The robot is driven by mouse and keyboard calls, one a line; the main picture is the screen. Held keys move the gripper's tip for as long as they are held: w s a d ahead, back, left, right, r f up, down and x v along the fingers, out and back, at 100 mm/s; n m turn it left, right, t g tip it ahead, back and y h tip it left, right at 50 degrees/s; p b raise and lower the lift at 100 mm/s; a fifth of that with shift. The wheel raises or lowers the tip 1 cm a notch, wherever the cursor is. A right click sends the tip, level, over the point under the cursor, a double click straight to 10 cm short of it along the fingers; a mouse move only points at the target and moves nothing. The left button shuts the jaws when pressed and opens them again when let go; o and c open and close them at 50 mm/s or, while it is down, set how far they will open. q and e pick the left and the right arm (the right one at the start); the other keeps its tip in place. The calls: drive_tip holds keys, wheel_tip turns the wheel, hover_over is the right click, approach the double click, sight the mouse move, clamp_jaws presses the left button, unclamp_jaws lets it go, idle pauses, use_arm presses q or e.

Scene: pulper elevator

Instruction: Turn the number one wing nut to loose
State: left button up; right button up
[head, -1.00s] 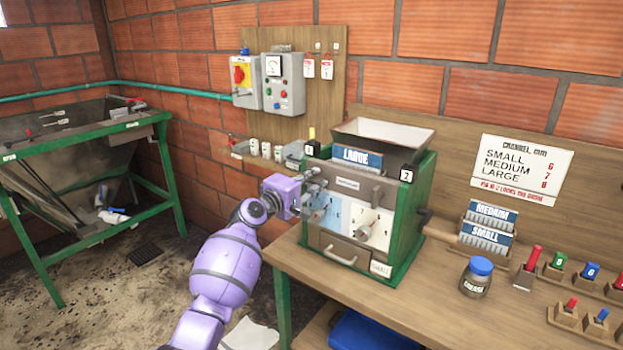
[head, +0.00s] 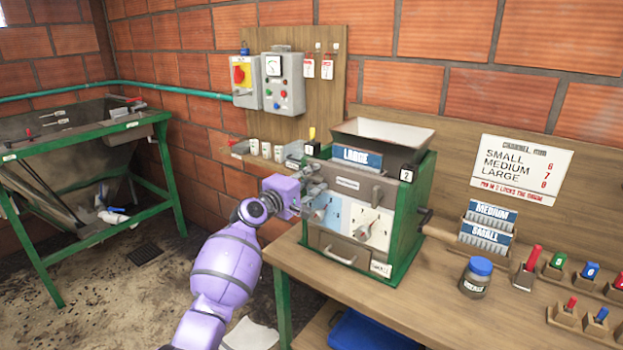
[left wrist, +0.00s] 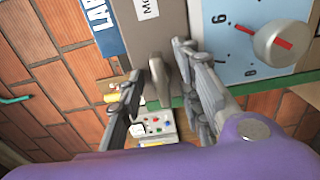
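The machine (head: 345,232) is a green-sided box with a hopper on top, standing on the bench. A "1" label (head: 309,150) marks its upper left corner. My left gripper (head: 318,178) is at the front left of the machine, below that label. In the left wrist view, the grey wing nut (left wrist: 157,82) lies between the two fingertips of my left gripper (left wrist: 168,58). The gap at the tips is narrow, and I cannot tell whether both fingers touch the nut. In the head view the fingers largely hide this nut. My right gripper is not in view.
A knob with a red mark (left wrist: 282,44) sits on the numbered dial plate beside the fingers. A "2" label (head: 406,175) marks the machine's right side. A grease jar (head: 476,276) and comb holders (head: 486,232) stand right on the wooden bench (head: 420,310).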

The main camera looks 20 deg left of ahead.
use_arm(q)
drive_tip(key=shift+s, duration=0.1)
drive_tip(key=v, duration=1.1)
drive_tip(key=shift+s+a, duration=0.15)
drive_tip(key=shift+s, duration=0.25)
